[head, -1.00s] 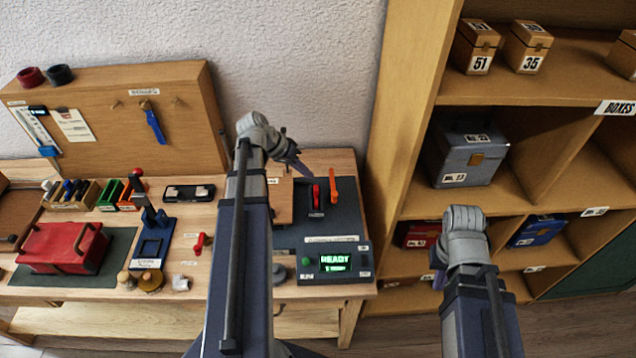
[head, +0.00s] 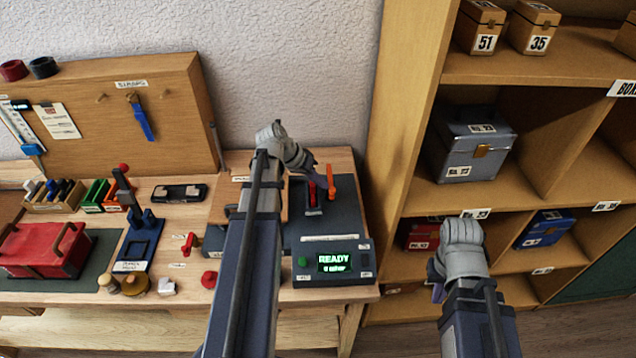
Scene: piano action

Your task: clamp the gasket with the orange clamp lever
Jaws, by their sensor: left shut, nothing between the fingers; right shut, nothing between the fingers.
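The orange clamp lever (head: 331,183) stands upright at the back right of a dark grey test unit (head: 345,222) on the bench. A red lever (head: 312,194) stands just left of it. My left gripper (head: 312,175) is shut and empty, beside the tops of the levers; whether it touches either one cannot be told. The gasket cannot be made out; my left arm covers part of the unit's left side. My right gripper (head: 437,292) is shut, mostly hidden behind its own wrist, in front of the shelf and away from the bench.
The unit's screen (head: 337,262) reads READY, with a green button (head: 303,262) beside it. A red toolbox (head: 42,250), a blue fixture (head: 140,243) and small parts crowd the bench at left. A shelf (head: 410,150) with boxes rises close on the right.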

